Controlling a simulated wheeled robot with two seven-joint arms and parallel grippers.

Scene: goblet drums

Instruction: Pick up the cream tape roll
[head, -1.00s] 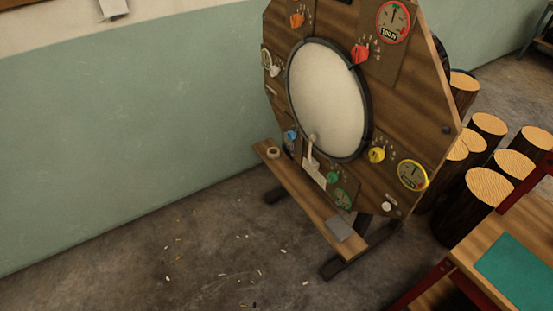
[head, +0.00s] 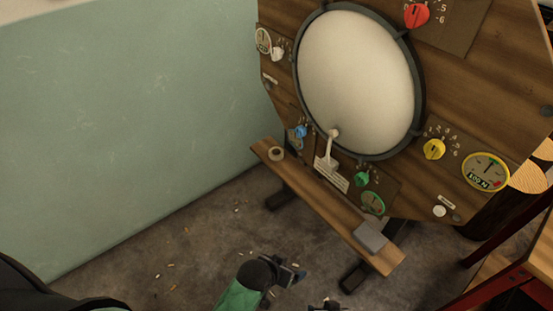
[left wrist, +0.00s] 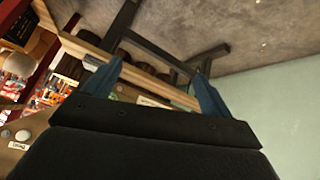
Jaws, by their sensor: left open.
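My left gripper (head: 297,275) is low in the head view, in front of and below the shelf, well apart from the roll. In the left wrist view its two blue fingers (left wrist: 157,80) are spread with nothing held between them. I cannot make out the roll in that view. A small dark part at the bottom edge of the head view may be my right gripper; its jaws cannot be read.
The wooden panel with the drum skin (head: 358,82), coloured knobs and dials rises behind the shelf. A lever (head: 328,148) stands out near the roll, and a grey block (head: 370,237) sits at the shelf's right end. A green wall (head: 120,130) is at left. Small bits litter the floor.

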